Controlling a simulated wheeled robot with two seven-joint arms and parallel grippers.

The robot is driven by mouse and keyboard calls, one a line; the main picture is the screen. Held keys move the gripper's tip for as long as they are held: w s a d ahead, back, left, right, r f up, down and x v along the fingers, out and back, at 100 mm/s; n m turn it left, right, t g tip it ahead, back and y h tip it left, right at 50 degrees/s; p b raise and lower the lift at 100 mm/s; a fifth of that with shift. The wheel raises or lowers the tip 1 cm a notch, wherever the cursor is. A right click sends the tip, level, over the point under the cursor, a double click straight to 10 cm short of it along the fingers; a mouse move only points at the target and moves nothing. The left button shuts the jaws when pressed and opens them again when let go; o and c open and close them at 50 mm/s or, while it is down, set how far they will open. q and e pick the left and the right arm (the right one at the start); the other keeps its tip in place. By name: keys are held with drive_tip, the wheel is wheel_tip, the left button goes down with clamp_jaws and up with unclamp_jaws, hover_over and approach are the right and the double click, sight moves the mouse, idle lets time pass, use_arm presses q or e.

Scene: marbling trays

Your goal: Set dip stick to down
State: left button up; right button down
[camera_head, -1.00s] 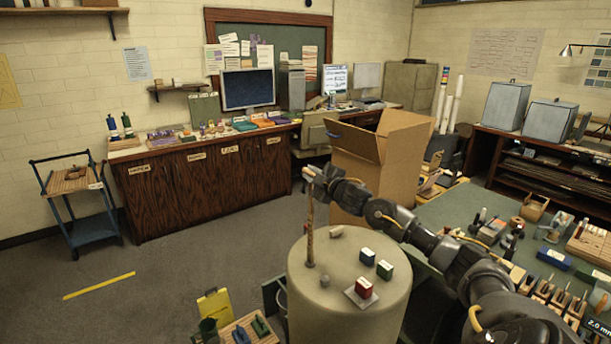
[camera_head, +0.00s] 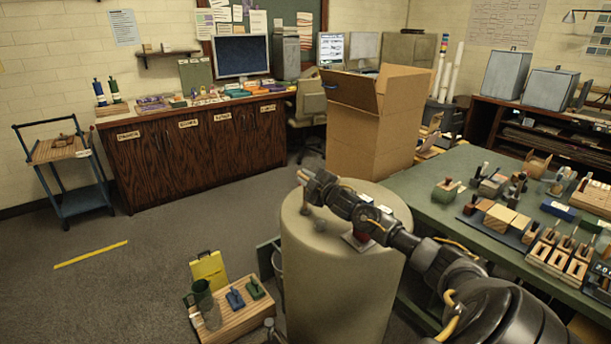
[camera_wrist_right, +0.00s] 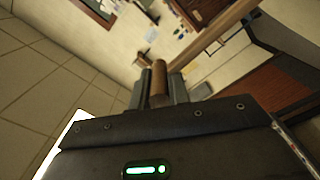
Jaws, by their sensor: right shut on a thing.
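The dip stick (camera_head: 304,208) is a thin brown stick upright at the left of the round tan drum's top (camera_head: 330,270). Only a short length shows between the drum top and my right gripper (camera_head: 303,180). My right gripper is low over the drum and shut on the stick's upper end. In the right wrist view the brown rounded end of the stick (camera_wrist_right: 158,82) sits between the two grey fingers (camera_wrist_right: 158,95). Where the stick meets the drum is small and hard to make out. My left gripper is not in view.
A cardboard box (camera_head: 372,130) stands behind. A green table (camera_head: 450,210) with tools is at right.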

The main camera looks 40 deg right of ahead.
drive_tip(key=shift+f, duration=0.15)
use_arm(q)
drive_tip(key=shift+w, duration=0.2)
use_arm(e)
drive_tip(key=c, duration=1.3)
unclamp_jaws()
drive_tip(key=shift+s, duration=0.55)
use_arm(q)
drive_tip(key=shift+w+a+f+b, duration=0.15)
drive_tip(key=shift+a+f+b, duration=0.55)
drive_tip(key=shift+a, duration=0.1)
use_arm(e)
drive_tip(key=s, duration=0.3)
drive_tip(key=s+a, duration=0.1)
drive_tip(key=s, duration=0.5)
drive_tip(key=shift+s+a, duration=0.15)
drive_tip(key=shift+s, duration=0.2)
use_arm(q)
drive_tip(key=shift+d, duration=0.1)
